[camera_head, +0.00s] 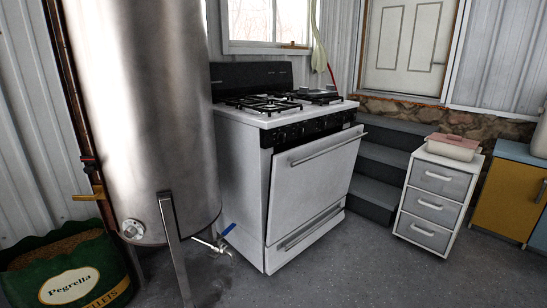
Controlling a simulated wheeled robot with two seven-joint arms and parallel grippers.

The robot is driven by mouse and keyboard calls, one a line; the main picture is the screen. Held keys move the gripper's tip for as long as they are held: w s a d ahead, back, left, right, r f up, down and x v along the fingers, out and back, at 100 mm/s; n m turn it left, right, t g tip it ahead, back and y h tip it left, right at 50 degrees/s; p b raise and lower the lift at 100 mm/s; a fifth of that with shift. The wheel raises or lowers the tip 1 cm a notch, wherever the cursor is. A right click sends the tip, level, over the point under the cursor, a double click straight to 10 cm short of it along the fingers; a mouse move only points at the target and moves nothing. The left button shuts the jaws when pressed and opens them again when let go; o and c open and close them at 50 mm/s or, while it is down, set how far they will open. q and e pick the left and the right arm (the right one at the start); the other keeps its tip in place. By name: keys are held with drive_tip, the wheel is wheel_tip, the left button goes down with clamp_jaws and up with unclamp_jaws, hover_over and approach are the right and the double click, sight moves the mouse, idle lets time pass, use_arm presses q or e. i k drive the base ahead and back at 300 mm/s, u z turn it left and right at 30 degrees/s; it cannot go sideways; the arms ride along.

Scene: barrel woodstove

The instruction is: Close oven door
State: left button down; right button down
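The white oven door (308,185) is on the front of the white stove (237,180), in the middle of the head view. It stands partly open: its top edge leans out from the stove front, and a dark gap shows along its upper left side. A long bar handle (328,148) runs across the top of the door. The oven's inside is hidden behind the door. Neither of my grippers is in view.
A large steel tank (150,110) with a spigot stands left of the stove. Dark steps (380,165) and a white drawer cabinet (433,205) with a pink box (453,146) are to the right. Grey floor (370,265) in front of the stove is clear.

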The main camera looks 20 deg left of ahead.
sight(306, 179)
drive_tip(key=u, duration=0.3)
drive_tip(key=i, duration=0.9)
drive_tip(key=z, duration=0.7)
drive_tip(key=i, duration=0.65)
drive_tip(key=z, duration=0.6)
